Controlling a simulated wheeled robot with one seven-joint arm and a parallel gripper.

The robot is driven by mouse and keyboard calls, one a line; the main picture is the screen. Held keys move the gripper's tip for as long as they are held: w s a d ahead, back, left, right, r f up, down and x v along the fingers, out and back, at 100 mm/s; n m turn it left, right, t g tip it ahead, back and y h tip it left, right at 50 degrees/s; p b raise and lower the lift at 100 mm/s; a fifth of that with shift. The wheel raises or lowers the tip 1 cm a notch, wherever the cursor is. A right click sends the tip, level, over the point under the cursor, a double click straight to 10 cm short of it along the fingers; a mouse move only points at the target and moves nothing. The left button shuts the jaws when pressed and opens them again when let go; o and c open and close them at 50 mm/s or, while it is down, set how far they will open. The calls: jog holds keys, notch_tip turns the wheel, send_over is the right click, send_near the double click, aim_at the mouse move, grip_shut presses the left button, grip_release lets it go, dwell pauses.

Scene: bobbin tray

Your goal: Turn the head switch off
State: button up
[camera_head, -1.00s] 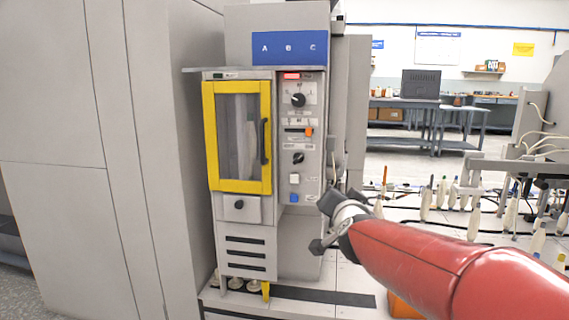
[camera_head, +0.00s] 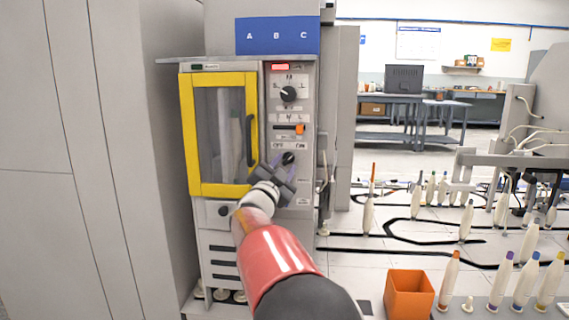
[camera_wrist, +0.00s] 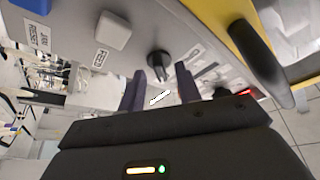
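The head switch (camera_head: 288,158) is a small black rotary knob on the grey control panel, with OFF lettered at its upper left and ON at its upper right. I cannot tell clearly which way it points. My gripper (camera_head: 281,171) is just in front of and below it. In the wrist view the knob (camera_wrist: 160,62) stands beyond the gap between the two purple-grey fingers of my gripper (camera_wrist: 161,88). The fingers are apart with nothing between them, and no contact with the knob shows. My gripper hides the buttons below the switch in the head view.
Above are a larger black dial (camera_head: 288,93) and an orange lever (camera_head: 300,129). A yellow-framed door (camera_head: 186,135) with a black handle (camera_head: 250,140) is close on the left. A white button (camera_wrist: 110,30) shows in the wrist view. An orange bin (camera_head: 409,294) and bobbins stand right.

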jog(key=shift+w+d+r, duration=0.15)
jog(key=shift+w+r, duration=0.05)
jog(key=shift+w, duration=0.35)
jog(key=shift+c, duration=0.2)
grip_shut()
